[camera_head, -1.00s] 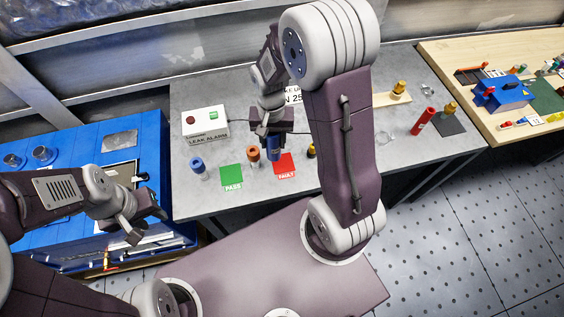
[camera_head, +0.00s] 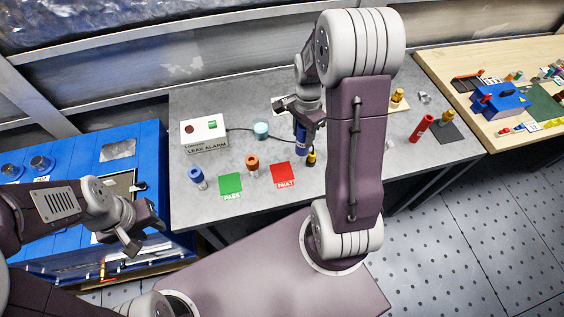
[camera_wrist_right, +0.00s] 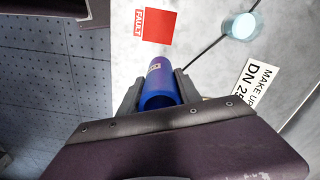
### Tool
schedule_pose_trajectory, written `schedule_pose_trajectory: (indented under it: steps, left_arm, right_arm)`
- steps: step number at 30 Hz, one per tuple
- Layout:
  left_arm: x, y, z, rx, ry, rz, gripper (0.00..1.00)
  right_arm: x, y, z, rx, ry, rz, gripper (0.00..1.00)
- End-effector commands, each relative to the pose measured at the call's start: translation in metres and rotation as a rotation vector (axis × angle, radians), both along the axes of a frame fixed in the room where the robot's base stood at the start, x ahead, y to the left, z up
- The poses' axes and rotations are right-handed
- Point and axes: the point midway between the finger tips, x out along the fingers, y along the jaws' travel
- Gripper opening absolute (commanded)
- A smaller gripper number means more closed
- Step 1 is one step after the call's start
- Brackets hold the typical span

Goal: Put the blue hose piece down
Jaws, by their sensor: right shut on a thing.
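The blue hose piece (camera_head: 301,140) is in my right gripper (camera_head: 303,122), which is shut on it over the grey table. In the right wrist view the blue hose piece (camera_wrist_right: 163,82) stands between the two fingers (camera_wrist_right: 158,92), with its open end facing the camera. I cannot tell whether its lower end touches the table. In the head view it is right of the red FAULT card (camera_head: 283,174). My left gripper (camera_head: 143,233) is at the left, over the blue cabinet's edge and away from the hose; its jaws are too unclear to read.
A yellow-black fitting (camera_head: 311,157) is close to the hose. The leak alarm box (camera_head: 203,130) is at left, a red cylinder (camera_head: 421,128) at right.

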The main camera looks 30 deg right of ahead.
Motion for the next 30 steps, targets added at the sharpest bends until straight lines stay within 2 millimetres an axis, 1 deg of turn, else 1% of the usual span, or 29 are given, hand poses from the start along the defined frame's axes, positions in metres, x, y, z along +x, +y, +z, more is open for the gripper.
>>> schedule_pose_trajectory:
  steps: [1, 3, 6, 9, 14, 18, 21, 30]
  left_arm:
    - [0.0, 0.0, 0.003, 0.0, 0.0, 0.0, 0.36]
    - [0.0, 0.0, 0.005, 0.0, 0.0, 0.0, 0.36]
    - [0.0, 0.0, 0.007, 0.0, 0.0, 0.0, 0.36]
    - [0.0, 0.0, 0.008, 0.0, 0.0, 0.0, 0.36]
    - [0.0, 0.0, 0.008, 0.0, 0.0, 0.0, 0.36]
    - [0.0, 0.0, 0.01, 0.0, 0.0, 0.0, 0.36]
    - [0.0, 0.0, 0.011, 0.0, 0.0, 0.0, 0.36]
    - [0.0, 0.0, 0.009, 0.0, 0.0, 0.0, 0.36]
  right_arm:
    - [0.0, 0.016, -0.008, 0.001, 0.005, 0.008, 0.0]
    - [0.0, 0.035, -0.019, 0.001, 0.005, 0.008, 0.0]
    - [0.001, 0.056, -0.032, 0.001, 0.003, 0.006, 0.0]
    - [0.002, 0.068, -0.04, 0.0, 0.002, 0.004, 0.0]
    - [0.002, 0.071, -0.044, 0.0, 0.0, -0.001, 0.0]
    - [0.001, 0.071, -0.067, 0.0, 0.005, 0.0, 0.0]
    - [0.001, 0.071, -0.08, 0.0, 0.004, 0.0, 0.0]
    - [0.002, 0.071, -0.084, 0.0, -0.001, 0.0, 0.0]
